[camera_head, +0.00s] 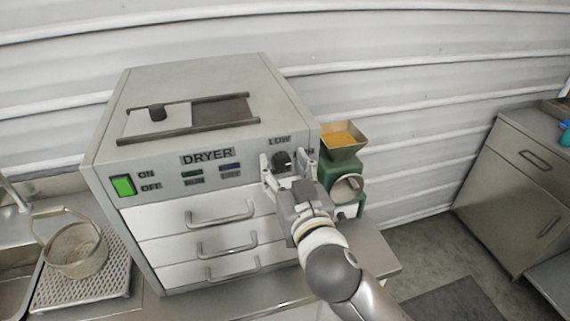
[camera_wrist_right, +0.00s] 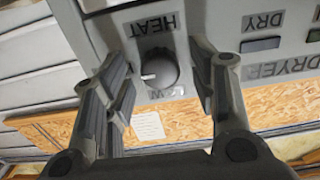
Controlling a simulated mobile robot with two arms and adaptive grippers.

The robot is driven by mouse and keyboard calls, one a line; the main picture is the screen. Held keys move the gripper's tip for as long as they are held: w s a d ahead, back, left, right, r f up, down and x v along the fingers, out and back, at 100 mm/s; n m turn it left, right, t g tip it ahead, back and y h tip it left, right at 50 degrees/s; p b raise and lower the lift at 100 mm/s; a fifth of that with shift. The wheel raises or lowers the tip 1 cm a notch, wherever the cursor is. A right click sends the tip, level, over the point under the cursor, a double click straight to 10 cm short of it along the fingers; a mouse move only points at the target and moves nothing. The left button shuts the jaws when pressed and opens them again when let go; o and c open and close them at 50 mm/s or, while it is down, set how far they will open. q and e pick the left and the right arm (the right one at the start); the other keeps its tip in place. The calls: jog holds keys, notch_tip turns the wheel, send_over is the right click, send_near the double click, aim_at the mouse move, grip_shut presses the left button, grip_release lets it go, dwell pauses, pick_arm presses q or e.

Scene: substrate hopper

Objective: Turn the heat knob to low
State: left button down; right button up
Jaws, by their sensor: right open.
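The dryer (camera_head: 185,85) is a grey box with a dark round heat knob (camera_head: 281,160) on its front panel, under a LOW label (camera_head: 279,140). My right gripper (camera_head: 285,162) is open, with one finger on each side of the knob. In the right wrist view, which is upside down, the knob (camera_wrist_right: 160,72) sits between the spread fingers, with a gap on both sides. Its white mark is at the left of its face. The HEAT label (camera_wrist_right: 157,27) reads inverted above it, and the lettering below is partly hidden. My left gripper is out of view.
A green machine with a yellow-filled hopper (camera_head: 343,140) stands close to the right of the dryer. A lit green switch (camera_head: 123,186) and several drawers with handles (camera_head: 220,216) are on the dryer front. A mesh basket (camera_head: 77,250) is at left.

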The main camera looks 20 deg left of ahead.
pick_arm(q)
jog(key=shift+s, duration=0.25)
pick_arm(e)
jog(key=c, duration=1)
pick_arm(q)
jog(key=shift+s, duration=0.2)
pick_arm(e)
jog(key=shift+c, duration=0.2)
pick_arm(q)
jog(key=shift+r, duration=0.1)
pick_arm(e)
jog(key=n+p, duration=0.2)
jog(key=n, duration=0.3)
jog(key=shift+r+n+p, duration=0.1)
jog(key=shift+n+p, duration=0.2)
jog(key=shift+p, duration=0.05)
jog(key=n+p, duration=0.2)
jog(key=n, duration=0.3)
jog(key=shift+p, duration=0.3)
jog(key=n+p, duration=0.1)
jog(key=n, duration=0.3)
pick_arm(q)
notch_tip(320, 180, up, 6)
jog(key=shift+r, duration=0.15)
pick_arm(e)
jog(key=shift+n, duration=1.7)
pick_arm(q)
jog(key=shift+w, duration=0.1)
